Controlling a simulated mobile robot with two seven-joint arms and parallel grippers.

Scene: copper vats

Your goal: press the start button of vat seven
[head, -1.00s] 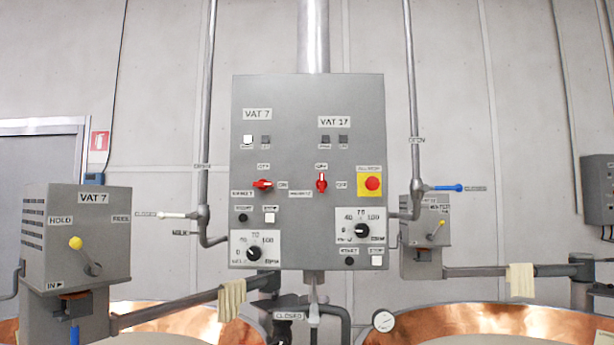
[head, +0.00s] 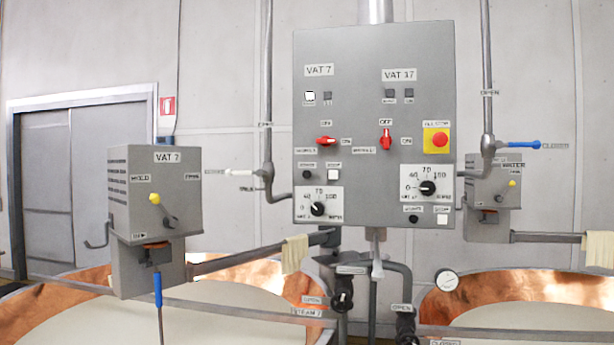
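The grey control panel (head: 375,60) hangs in the middle of the head view. Its left half bears the label VAT 7 (head: 319,70), its right half VAT 17 (head: 399,75). Low under VAT 7 sit a black round button (head: 307,174) and a white square button (head: 333,174), side by side. Their small labels are too blurred to read surely. Above them is a red selector (head: 326,141) turned sideways, and higher a white lamp (head: 310,96) beside a dark one. A dial (head: 317,208) is below. Neither of my grippers is in view.
A grey VAT 7 box (head: 154,195) with a yellow-knobbed lever stands left, nearer than the panel. Copper vats (head: 60,300) with pale contents lie below, crossed by rails. Under VAT 17 are a similar dial and buttons; a red mushroom button (head: 440,139) sits on yellow.

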